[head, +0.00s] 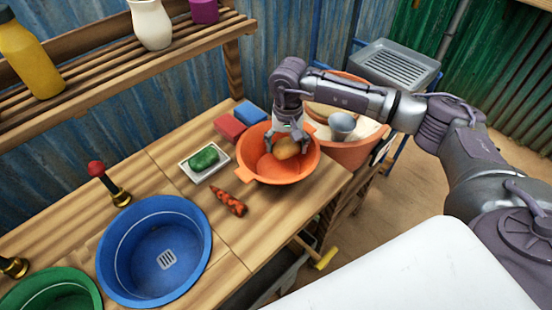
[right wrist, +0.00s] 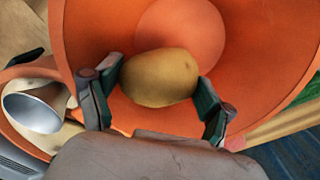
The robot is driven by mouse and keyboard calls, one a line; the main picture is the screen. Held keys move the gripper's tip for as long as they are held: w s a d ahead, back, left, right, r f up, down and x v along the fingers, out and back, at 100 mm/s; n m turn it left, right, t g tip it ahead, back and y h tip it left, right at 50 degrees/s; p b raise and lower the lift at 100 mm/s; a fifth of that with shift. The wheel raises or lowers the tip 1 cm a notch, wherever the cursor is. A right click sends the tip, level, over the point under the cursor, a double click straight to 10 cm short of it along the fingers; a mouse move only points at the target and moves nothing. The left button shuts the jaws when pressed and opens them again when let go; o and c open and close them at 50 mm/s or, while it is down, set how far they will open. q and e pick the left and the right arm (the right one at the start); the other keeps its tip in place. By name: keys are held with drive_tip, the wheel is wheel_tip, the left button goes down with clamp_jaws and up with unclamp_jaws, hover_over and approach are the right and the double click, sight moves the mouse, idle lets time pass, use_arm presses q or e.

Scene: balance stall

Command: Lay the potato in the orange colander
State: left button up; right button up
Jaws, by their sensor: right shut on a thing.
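The potato (head: 287,148) is brown and oval. My right gripper (head: 288,140) is shut on it, over the orange colander (head: 262,176). In the right wrist view the potato (right wrist: 160,78) sits between the two fingers of the gripper (right wrist: 158,88), with the colander's inside (right wrist: 98,30) behind it. The potato appears within the colander's rim; I cannot tell whether it touches the bottom. The colander stands on the wooden counter near its right end. My left gripper is not in view.
A carrot (head: 229,203) lies left of the colander, and a green object on a white dish (head: 193,174) is behind it. Red (head: 229,128) and blue (head: 250,113) blocks stand close behind the colander. A blue basin (head: 135,262) is at front left. A larger orange tub (head: 350,155) stands at right.

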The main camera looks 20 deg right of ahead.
drive_tip(key=o, duration=1.1)
wheel_tip(320, 180, up, 12)
